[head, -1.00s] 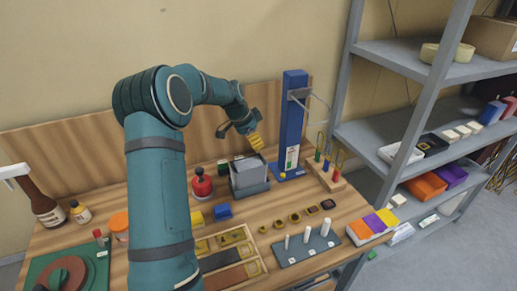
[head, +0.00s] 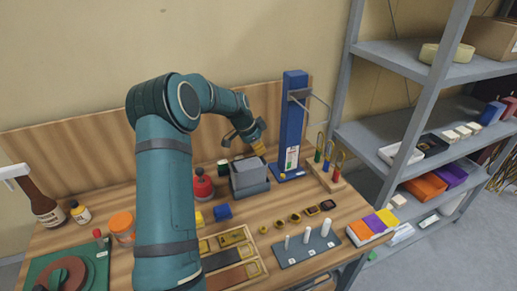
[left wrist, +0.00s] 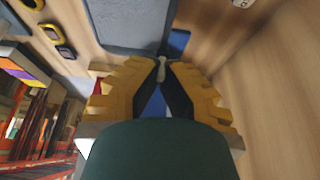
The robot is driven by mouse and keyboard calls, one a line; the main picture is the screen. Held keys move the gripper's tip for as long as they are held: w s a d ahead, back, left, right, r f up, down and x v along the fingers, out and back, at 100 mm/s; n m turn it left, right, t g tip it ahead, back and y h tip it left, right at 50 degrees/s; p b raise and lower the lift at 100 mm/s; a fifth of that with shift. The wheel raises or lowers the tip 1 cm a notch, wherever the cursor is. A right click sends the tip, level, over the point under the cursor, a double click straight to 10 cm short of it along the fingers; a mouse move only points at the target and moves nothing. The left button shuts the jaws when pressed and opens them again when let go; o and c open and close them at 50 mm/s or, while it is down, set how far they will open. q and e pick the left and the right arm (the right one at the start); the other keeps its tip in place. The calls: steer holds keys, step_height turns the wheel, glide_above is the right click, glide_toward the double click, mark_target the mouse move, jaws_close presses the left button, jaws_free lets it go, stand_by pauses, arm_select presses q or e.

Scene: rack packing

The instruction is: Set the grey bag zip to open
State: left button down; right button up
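The grey bag (head: 249,174) stands on the wooden bench, left of the blue post. It also shows in the left wrist view as a grey surface (left wrist: 130,22) at the top. My left gripper (head: 259,148), with yellow fingers, is at the bag's upper right back corner. In the left wrist view its dark fingertips (left wrist: 163,78) come together around a small pale tab (left wrist: 162,68) at the bag's edge, which looks like the zip pull. The zip's track is hidden or too small to make out. My right gripper is not in view.
The blue post (head: 293,125) with a wire arm stands close right of the gripper. A rack with coloured loops (head: 329,172) stands at right. Grey shelving (head: 378,150) is beyond.

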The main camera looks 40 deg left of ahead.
arm_select(q)
steer(key=shift+f, duration=0.1)
steer(key=s+a+b, duration=0.1)
steer(key=s, duration=0.1)
steer(key=s+a+b, duration=0.1)
steer(key=s, duration=0.2)
steer(key=s+a+b, duration=0.1)
steer(key=s+a, duration=0.1)
steer(key=s, duration=0.1)
steer(key=shift+s+a, duration=0.1)
steer(key=shift+s, duration=0.15)
steer(key=c, duration=1.1)
jaws_free()
steer(key=v, duration=1.2)
steer(key=shift+a, duration=0.1)
